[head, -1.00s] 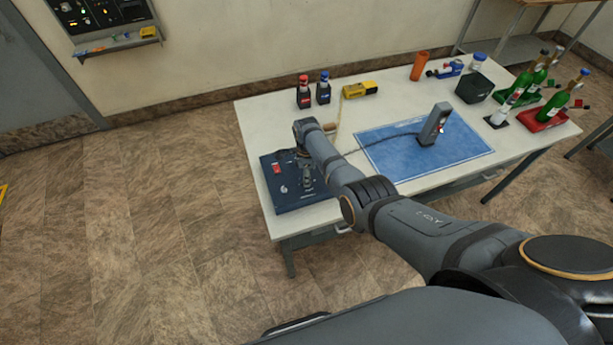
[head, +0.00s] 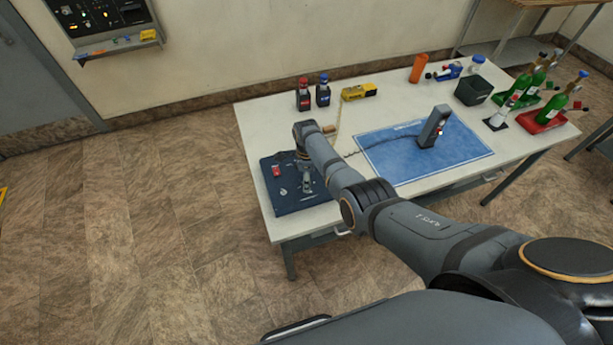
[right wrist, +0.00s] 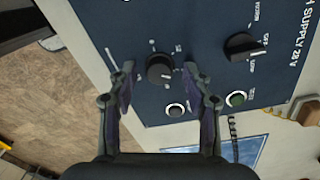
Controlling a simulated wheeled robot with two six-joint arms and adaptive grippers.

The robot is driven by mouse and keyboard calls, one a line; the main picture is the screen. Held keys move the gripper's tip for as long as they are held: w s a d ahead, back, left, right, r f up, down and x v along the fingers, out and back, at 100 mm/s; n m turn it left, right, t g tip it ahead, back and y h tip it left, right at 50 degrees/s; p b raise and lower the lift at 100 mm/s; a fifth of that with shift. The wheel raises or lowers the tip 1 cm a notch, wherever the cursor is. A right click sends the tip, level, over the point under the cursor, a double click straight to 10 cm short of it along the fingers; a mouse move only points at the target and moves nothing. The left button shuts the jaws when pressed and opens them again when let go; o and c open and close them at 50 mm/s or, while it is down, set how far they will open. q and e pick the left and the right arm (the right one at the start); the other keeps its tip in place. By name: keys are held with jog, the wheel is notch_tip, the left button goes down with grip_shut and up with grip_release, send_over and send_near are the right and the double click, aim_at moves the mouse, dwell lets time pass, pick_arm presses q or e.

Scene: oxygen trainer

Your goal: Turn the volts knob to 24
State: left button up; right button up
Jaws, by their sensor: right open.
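The dark blue bench supply panel (head: 290,198) lies at the left front of the table, and its face also shows in the right wrist view (right wrist: 205,25). A round black knob (right wrist: 160,68) with pale marks around it sits between the fingers of my right gripper (right wrist: 158,77). The fingers are open, with a gap on each side of the knob. In the head view my right gripper (head: 307,182) is over the panel, partly hidden by its arm. A larger black knob (right wrist: 243,46) is to the right. The knob labels are too small to read surely. My left gripper is out of view.
A red switch (head: 277,172) is on the panel's left part. Two posts (right wrist: 176,110) and (right wrist: 236,99) sit near the knobs. Red-capped and blue-capped bottles (head: 304,95), a yellow device (head: 358,92) and a blue mat (head: 410,155) are farther back and right.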

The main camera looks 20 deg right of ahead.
notch_tip(320, 180, up, 12)
jog(key=shift+w, duration=0.25)
dwell(0.4)
